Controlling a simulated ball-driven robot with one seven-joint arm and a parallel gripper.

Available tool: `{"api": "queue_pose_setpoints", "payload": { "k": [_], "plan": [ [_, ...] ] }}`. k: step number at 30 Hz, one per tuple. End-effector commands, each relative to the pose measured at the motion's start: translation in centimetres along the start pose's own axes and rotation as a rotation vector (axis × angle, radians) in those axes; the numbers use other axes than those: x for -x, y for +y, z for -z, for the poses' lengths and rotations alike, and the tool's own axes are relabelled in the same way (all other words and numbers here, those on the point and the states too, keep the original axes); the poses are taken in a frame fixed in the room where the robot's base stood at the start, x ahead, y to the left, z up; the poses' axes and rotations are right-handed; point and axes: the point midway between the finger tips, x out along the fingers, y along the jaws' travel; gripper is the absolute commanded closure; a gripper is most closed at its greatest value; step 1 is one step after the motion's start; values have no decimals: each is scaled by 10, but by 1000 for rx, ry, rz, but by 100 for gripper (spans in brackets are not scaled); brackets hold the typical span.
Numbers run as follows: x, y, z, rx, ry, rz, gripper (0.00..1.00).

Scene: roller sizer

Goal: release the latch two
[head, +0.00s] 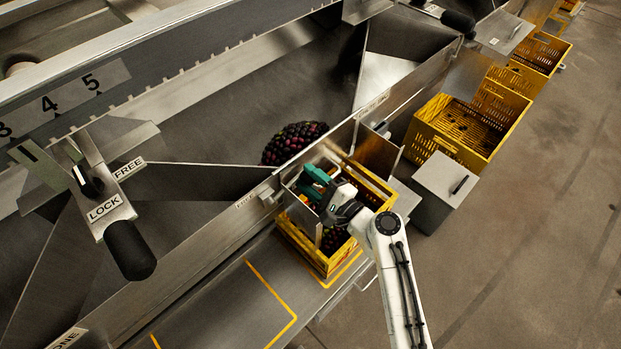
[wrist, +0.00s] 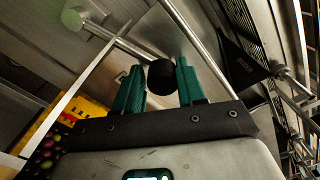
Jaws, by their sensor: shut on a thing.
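In the wrist view, my gripper (wrist: 162,78) has its two teal fingers on either side of a round black knob (wrist: 161,75), shut on it. The knob sits by a metal rod; I cannot read a label there, so I cannot tell from it which latch this is. In the head view, my gripper (head: 314,180) is at the front of the steel chute, above a yellow crate (head: 317,263), and hides the knob.
Dark fruit (head: 294,142) is heaped in the hopper behind the chute wall. A LOCK/FREE plate (head: 106,207) with a black handle (head: 130,250) stands at left. A grey lidded box (head: 445,180) and a yellow crate (head: 468,125) are at right. Open floor lies at lower right.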

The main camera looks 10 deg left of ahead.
Motion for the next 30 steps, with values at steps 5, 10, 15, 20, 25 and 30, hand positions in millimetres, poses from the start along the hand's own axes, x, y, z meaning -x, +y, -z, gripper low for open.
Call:
{"api": "queue_pose_setpoints", "payload": {
  "k": [5,10,15,20,25,30],
  "plan": [
    [0,-4,0,2,0,7,100],
    [0,-7,-3,40,0,8,100],
    [0,-12,-10,130,0,9,100],
    [0,-20,-22,260,-2,10,100],
    [0,-26,-36,419,-1,10,100],
    [0,-30,-51,581,-1,10,100]
  ]
}}
